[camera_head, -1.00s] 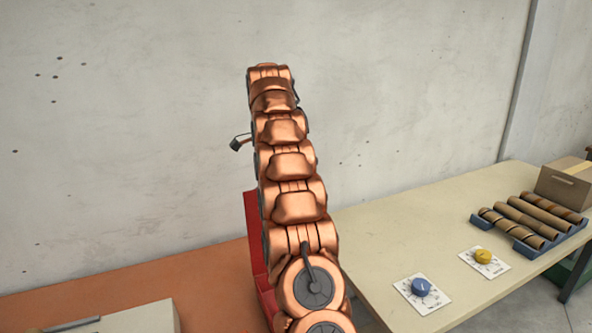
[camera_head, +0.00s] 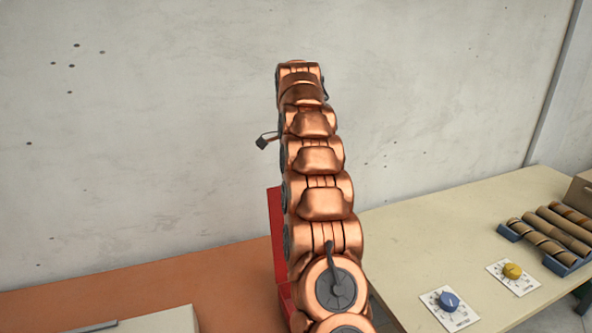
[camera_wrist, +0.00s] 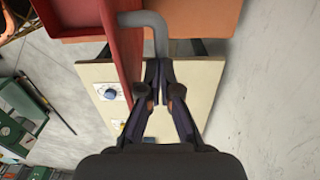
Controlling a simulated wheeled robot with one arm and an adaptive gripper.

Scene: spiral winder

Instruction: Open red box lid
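The red box lid (camera_head: 278,235) shows in the head view as an upright red panel left of my copper arm, which hides much of the box. In the wrist view the lid (camera_wrist: 124,45) is a long red panel seen nearly edge-on, standing out from the red box (camera_wrist: 75,14). A grey bent handle (camera_wrist: 150,18) comes off the lid and curves down to my fingertips. My gripper (camera_wrist: 160,68) has its two dark fingers close together at the handle's end and appears shut on it. The gripper is hidden in the head view.
A cream table (camera_head: 420,240) on the right bears a blue knob (camera_head: 447,301), a yellow knob (camera_head: 512,271) and a blue rack of brown rolls (camera_head: 550,240). An orange table (camera_head: 232,278) lies left, with a pale box (camera_head: 165,320) at its front. A bare wall stands behind.

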